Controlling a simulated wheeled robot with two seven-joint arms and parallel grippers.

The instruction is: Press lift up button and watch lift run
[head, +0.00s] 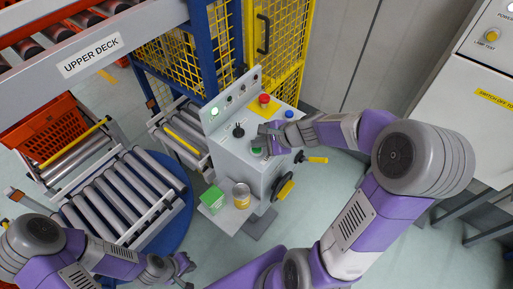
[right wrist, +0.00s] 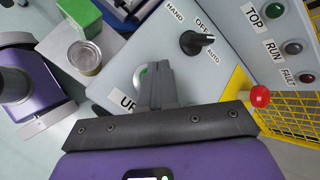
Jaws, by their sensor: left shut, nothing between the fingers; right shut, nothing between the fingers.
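The grey lift control box (head: 233,153) stands in the middle of the head view. Its green button (head: 256,151) is on the sloped top; in the right wrist view the green button (right wrist: 141,76) is mostly hidden behind my fingers, near the "UP" label (right wrist: 124,101). My right gripper (head: 270,131) is shut and empty, with its tips over or at this button; I cannot tell whether they touch it. A black selector (right wrist: 195,42) sits beside it. My left gripper (head: 185,264) is shut and empty, low in the head view, away from the box.
A can (head: 241,196) and green box (head: 213,199) stand on a side shelf. Roller conveyors (head: 115,198), an orange tote (head: 41,128) and yellow mesh fencing (head: 287,45) surround the box.

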